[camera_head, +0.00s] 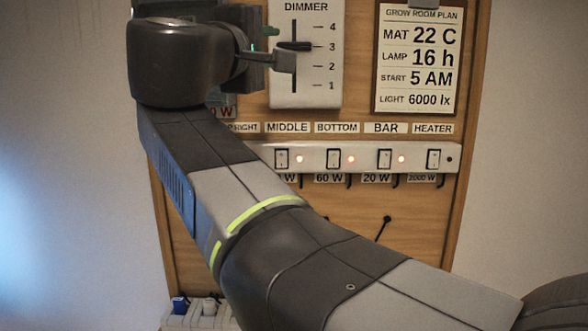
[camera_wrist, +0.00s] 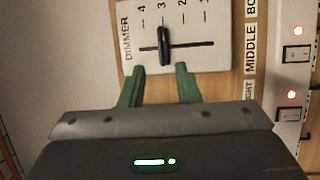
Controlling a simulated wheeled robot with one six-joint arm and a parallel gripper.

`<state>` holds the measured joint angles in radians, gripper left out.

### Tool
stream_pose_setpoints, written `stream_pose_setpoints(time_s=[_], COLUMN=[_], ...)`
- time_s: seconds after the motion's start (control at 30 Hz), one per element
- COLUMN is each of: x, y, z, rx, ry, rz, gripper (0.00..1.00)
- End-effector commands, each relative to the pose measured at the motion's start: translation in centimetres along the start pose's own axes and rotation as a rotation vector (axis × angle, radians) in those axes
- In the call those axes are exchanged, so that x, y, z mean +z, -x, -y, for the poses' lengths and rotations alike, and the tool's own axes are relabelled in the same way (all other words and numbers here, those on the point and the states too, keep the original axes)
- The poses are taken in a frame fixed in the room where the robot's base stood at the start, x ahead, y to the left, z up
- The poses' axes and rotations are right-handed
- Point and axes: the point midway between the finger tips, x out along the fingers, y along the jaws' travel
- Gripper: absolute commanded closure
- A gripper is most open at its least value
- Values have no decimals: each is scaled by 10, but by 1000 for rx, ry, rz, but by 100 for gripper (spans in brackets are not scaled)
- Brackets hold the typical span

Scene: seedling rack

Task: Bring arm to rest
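My gripper (camera_wrist: 160,68) is open, with its two green fingers apart and nothing between them in the wrist view. The fingertips are close to the white dimmer panel (camera_wrist: 217,45), on either side of the line of its black slider knob (camera_wrist: 163,45); I see no contact. The dimmer panel (camera_head: 304,88) also shows in the head view, with the knob at mark 3. My arm (camera_head: 240,190) is stretched up across the board from the lower right, and hides part of the board.
A switch strip (camera_head: 365,158) is right of my arm; red lights glow beside several switches, while the heater light is dark. A grow room plan sheet (camera_head: 417,60) hangs on the wooden board (camera_head: 360,60). A white block with plugs (camera_head: 200,318) is at the bottom.

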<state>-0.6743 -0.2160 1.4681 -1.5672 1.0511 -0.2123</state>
Motion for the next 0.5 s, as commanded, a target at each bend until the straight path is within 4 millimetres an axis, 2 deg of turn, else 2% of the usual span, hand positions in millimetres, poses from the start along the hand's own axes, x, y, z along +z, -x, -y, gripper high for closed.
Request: stream_pose_setpoints(time_s=[0.5], x=[1], y=[-56], z=[-1], rx=[-1], ry=[2], rz=[4], gripper=[71])
